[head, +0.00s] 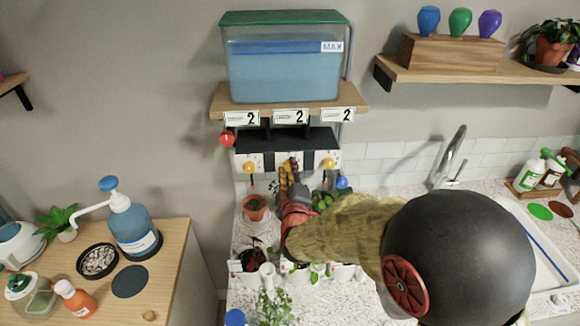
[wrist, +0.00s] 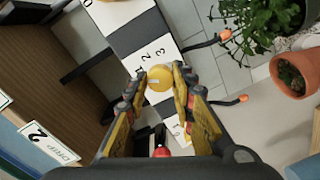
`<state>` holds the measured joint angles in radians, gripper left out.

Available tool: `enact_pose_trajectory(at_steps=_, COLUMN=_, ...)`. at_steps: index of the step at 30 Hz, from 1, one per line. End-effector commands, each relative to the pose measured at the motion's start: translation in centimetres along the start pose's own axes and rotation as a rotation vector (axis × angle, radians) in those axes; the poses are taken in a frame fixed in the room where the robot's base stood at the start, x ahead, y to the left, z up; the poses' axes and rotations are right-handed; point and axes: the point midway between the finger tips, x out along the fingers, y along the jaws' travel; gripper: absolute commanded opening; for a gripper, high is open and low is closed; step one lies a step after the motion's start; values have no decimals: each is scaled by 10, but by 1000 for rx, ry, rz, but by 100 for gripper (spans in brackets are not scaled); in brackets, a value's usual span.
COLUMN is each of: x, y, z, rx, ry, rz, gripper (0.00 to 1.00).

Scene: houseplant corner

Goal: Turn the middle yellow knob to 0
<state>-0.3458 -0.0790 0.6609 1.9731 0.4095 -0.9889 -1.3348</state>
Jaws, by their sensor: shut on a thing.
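The middle yellow knob (wrist: 160,77) sits between my fingertips in the wrist view, on a white plate (wrist: 150,50) printed with numbers; 1, 2 and 3 are readable. A small pale mark shows on the knob, but I cannot tell which number it points to. My gripper (wrist: 158,84) is shut on this knob. In the head view my gripper (head: 288,172) reaches up to the middle of the valve row and mostly hides the knob. The left yellow knob (head: 248,167) and right yellow knob (head: 329,163) stand clear on either side.
A red ball (head: 227,139) and blue ball (head: 342,183) flank the valves. Potted plants (head: 255,207) crowd the counter below.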

Motion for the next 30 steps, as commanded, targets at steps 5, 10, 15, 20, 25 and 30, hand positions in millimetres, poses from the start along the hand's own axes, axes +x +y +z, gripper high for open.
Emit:
enact_pose_trajectory(at_steps=5, x=0, y=0, z=-2, rx=-168, ry=-4, rz=0, gripper=0)
enact_pose_trajectory(at_steps=10, x=0, y=0, z=-2, rx=-317, ry=-9, rz=1, gripper=0)
enact_pose_trajectory(at_steps=15, x=0, y=-1, z=-1, rx=-444, ry=-13, rz=3, gripper=0)
enact_pose_trajectory(at_steps=20, x=0, y=-2, z=-1, rx=-533, ry=-15, rz=4, gripper=0)
enact_pose_trajectory(at_steps=25, x=0, y=-2, z=-1, rx=-594, ry=-17, rz=6, gripper=0)
enact_pose_trajectory(at_steps=30, x=0, y=-2, z=-1, rx=-624, ry=-18, rz=6, gripper=0)
